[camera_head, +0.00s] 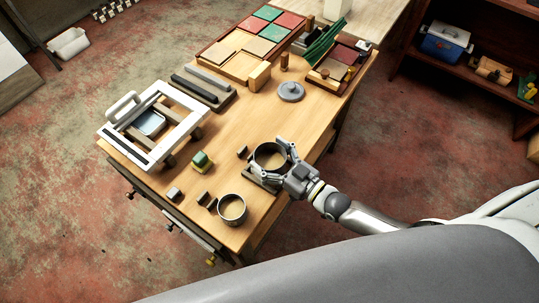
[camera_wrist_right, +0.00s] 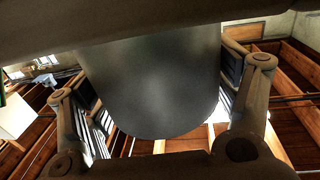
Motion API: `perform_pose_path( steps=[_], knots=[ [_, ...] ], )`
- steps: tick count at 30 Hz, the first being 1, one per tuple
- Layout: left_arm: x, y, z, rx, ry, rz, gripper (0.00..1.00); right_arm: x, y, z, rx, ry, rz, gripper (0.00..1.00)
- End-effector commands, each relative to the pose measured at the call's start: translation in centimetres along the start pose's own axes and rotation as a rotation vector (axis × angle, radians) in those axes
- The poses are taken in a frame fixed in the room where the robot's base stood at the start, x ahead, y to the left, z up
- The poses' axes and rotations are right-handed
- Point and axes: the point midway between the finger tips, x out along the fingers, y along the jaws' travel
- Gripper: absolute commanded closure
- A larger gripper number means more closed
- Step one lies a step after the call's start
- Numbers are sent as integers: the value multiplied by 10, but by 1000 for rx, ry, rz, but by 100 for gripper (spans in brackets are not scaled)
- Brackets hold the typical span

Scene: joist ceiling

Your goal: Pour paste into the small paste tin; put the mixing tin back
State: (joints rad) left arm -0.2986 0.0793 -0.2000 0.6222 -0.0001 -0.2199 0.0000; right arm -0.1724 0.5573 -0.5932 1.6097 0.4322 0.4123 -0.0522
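The mixing tin (camera_head: 257,163), a wide grey round tin, is upright near the table's right edge, with a tan inside showing. My right gripper (camera_head: 273,154) has its fingers on both sides of it and looks shut on it. In the right wrist view the tin's grey wall (camera_wrist_right: 150,80) fills the space between the fingers (camera_wrist_right: 160,110). A dark flat pad (camera_head: 260,184) shows below the tin; I cannot tell whether they touch. The small paste tin (camera_head: 233,221) stands upright near the table's front corner, with tan inside. My left gripper is not in view.
Small dark blocks (camera_head: 203,196) and a green-yellow block (camera_head: 202,161) lie left of the tins. A white frame (camera_head: 150,156) stands at the left. A grey lid (camera_head: 291,91) and coloured tile trays (camera_head: 241,67) are farther back. The wooden table (camera_head: 232,126) is clear at its middle.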

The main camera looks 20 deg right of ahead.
Motion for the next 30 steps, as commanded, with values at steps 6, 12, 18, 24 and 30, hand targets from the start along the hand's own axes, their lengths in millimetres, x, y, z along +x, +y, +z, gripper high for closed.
perform_pose_path(
  steps=[6,12,18,24,30],
  knots=[
    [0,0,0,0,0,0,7,0,0,0,0,-1,0,0],
    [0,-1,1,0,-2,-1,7,-1,0,2,0,-6,0,0],
    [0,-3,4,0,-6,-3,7,-13,0,2,1,-7,0,0],
    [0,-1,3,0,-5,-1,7,-52,0,3,1,-10,0,0],
    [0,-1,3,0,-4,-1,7,-92,0,1,0,-6,-1,0]
  ],
)
